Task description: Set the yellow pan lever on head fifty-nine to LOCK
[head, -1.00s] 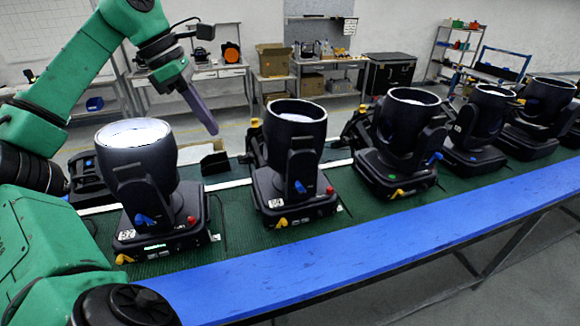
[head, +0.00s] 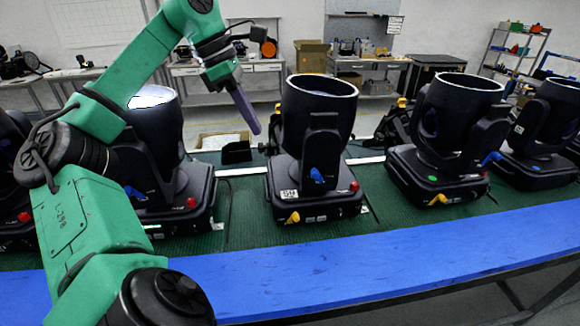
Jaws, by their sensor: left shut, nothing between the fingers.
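The head with a small white tag (head: 289,194) that seems to read 59 stands upright at the middle of the green bench top. Its yellow pan lever (head: 292,218) sticks out low on the front left of its base (head: 325,205). I cannot read any LOCK marking beside it. A blue lever (head: 317,175) sits on its yoke and a red knob (head: 354,186) at the base's right. My left gripper (head: 254,129) is shut and empty, pointing down in the air to the left of this head, above the lever's height in the picture. My right gripper is not in view.
A similar head (head: 160,125) stands to the left, partly behind my left arm. Another with a green dot (head: 450,150) stands to the right, with more beyond. A blue strip (head: 400,250) runs along the bench's front edge. The green top between heads is clear.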

